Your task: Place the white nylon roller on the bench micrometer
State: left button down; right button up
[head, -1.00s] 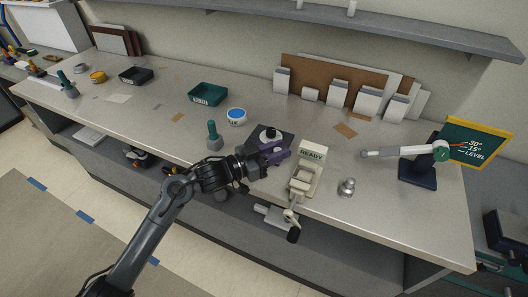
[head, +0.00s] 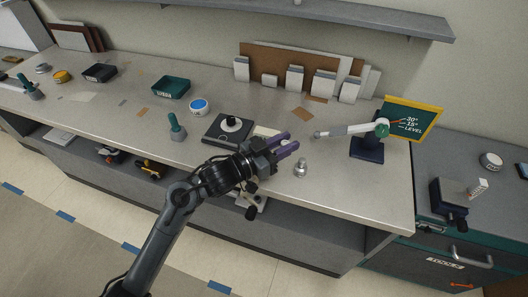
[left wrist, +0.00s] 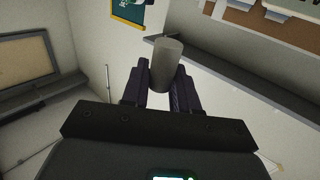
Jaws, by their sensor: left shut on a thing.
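My left gripper (head: 288,146), with purple-grey fingers, is over the front part of the bench. In the left wrist view it is shut on an upright plain cylinder (left wrist: 166,65), which looks grey in the shade and appears to be the white nylon roller. The roller cannot be made out in the head view. My right gripper is not in view.
A dark square stand with a white disc and black knob (head: 232,123) is just left of my gripper. A small metal weight (head: 300,168) stands to its right. A pivoting arm on a dark post (head: 366,148) is farther right. Grey-white blocks (head: 323,84) line the back.

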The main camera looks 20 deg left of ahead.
pick_arm(q)
jog(key=w+a+f, duration=0.1)
jog(key=a, duration=0.1)
jog(key=w+a+f, duration=0.1)
jog(key=a+f, duration=0.1)
jog(key=a, duration=0.1)
jog(key=w+a+f, duration=0.1)
jog(key=a+f, duration=0.1)
jog(key=a, duration=0.1)
jog(key=shift+a+f+b, duration=0.15)
jog(key=shift+b, duration=0.15)
jog(key=shift+f, duration=2.05)
jog(key=shift+f, duration=0.1)
jog(key=c, duration=0.9)
grip_release()
jog(key=shift+f+b, duration=0.1)
jog(key=shift+b, duration=0.2)
jog(key=shift+o, duration=0.2)
jog(key=shift+r, duration=0.2)
jog(key=v, duration=1.2)
jog(key=shift+p, duration=0.35)
